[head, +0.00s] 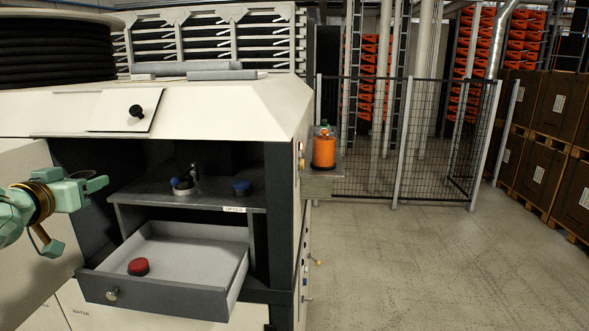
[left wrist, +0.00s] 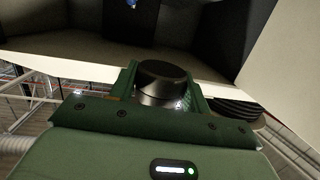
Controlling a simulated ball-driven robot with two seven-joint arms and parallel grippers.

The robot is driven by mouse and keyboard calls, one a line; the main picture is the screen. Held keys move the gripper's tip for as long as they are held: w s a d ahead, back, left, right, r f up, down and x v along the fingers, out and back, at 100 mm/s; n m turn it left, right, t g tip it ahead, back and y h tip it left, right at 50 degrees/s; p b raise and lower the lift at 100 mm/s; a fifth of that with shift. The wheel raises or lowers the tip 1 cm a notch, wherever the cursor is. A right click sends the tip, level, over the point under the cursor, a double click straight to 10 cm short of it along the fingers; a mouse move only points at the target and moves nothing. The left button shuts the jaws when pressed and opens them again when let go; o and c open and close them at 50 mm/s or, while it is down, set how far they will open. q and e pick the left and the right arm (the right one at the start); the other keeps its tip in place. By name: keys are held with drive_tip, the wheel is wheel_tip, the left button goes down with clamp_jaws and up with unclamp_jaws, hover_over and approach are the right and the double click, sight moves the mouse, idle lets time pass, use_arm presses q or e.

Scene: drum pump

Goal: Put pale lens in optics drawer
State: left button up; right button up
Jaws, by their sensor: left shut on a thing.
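My left gripper (head: 95,185) is in front of the left side of the cabinet opening, left of the shelf and above drawer height. In the left wrist view my left gripper (left wrist: 162,78) is shut on a dark round piece (left wrist: 160,76). I cannot tell whether this is the pale lens; no clearly pale lens shows. The optics drawer (head: 150,293) stands pulled open below the shelf, with an OPTICS label (head: 234,209) above it. A red-topped round piece (head: 138,266) lies at the left in the drawer. My right gripper is not in view.
A grey shelf (head: 215,200) above the drawer bears a dark piece with a blue part (head: 183,183) and a blue-topped piece (head: 241,187). The drawer's right half is bare. The cabinet's dark post (head: 279,215) bounds the opening. An orange container (head: 324,152) stands on a side ledge.

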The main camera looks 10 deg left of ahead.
use_arm(q)
drive_tip(key=w+d+f+h, duration=0.1)
drive_tip(key=d+f, duration=0.5)
drive_tip(key=f, duration=0.1)
drive_tip(key=s+d+f+m, duration=0.1)
drive_tip(key=s+d+f, duration=0.45)
drive_tip(key=d, duration=0.45)
drive_tip(key=s+d+f, duration=0.5)
drive_tip(key=d+f, duration=0.1)
drive_tip(key=d, duration=0.4)
wheel_tip(320, 180, down, 32)
drive_tip(key=b, duration=3.1)
drive_tip(key=s+f, duration=0.3)
drive_tip(key=s, duration=0.3)
drive_tip(key=shift+s+f+h, duration=0.2)
drive_tip(key=shift+s+h, duration=0.2)
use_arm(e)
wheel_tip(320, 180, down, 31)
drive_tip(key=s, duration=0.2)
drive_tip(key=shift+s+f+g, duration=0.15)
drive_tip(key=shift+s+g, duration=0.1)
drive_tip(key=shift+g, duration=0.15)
